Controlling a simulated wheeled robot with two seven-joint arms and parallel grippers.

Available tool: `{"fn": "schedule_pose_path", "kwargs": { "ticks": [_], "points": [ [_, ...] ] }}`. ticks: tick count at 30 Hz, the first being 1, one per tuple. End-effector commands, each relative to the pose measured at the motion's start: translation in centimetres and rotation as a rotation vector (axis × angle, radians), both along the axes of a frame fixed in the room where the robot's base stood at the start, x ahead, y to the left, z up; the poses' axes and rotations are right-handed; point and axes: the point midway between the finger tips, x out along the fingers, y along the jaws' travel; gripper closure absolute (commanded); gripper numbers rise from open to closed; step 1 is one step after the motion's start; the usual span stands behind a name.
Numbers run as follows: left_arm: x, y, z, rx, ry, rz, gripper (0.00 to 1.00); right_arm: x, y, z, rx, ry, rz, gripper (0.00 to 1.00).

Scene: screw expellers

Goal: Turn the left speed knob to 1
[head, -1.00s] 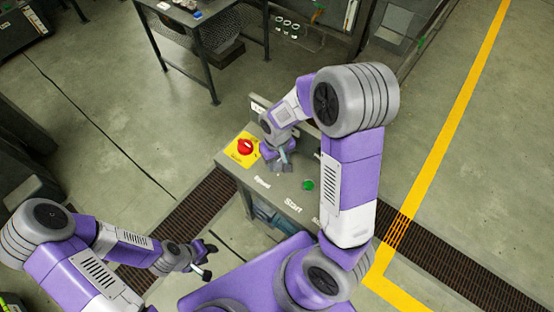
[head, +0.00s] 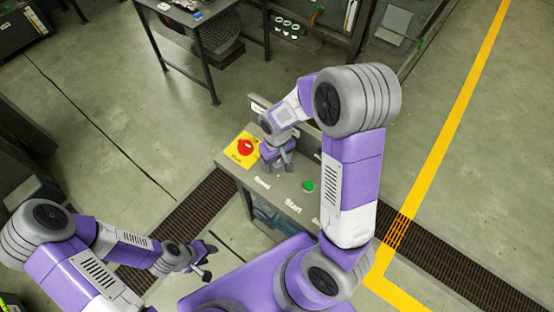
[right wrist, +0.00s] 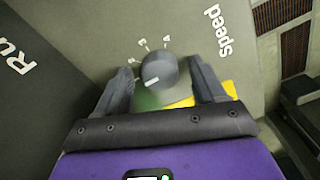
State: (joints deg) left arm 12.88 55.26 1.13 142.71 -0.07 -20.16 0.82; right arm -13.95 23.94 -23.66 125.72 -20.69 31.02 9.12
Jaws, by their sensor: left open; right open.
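The grey speed knob (right wrist: 158,71) shows in the right wrist view, with a white pointer mark on its lower left side. Dial numbers, of which 3 and 4 can be read, stand beyond it, and the word "Speed" is to its right. My right gripper (right wrist: 165,85) is open, with one finger on each side of the knob and gaps between. In the head view my right gripper (head: 277,164) is low over the panel (head: 240,171) and hides the knob. My left gripper (head: 207,259) is open and empty, away from the panel at the lower left.
A red emergency knob (head: 245,147) on a yellow plate (head: 236,156) stands close to the left of my right gripper. A green button (head: 308,186) is to its right, near the word "Start". A dark table (head: 195,22) stands further back.

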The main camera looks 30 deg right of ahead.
Motion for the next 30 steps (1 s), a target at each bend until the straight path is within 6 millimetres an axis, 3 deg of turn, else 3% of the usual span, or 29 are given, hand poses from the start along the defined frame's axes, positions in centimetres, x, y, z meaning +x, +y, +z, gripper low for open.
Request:
{"fn": "schedule_pose_path", "kwargs": {
  "ticks": [5,12,18,30],
  "points": [
    [0.0,0.0,0.2,0.0,0.0,0.0,0.57,0.1,0.0,0.9,0.001,-0.003,0.0,0.3],
    [0.0,0.0,0.8,0.0,0.0,0.0,0.57,0.1,0.0,5.0,0.001,-0.005,0.0,0.3],
    [0.0,0.0,1.1,0.0,0.0,0.0,0.57,0.1,0.0,7.2,0.0,-0.003,0.001,0.3],
    [0.0,0.0,1.1,0.0,0.0,0.0,0.57,0.0,0.0,7.6,0.0,0.0,0.001,0.3]
  ]
}}
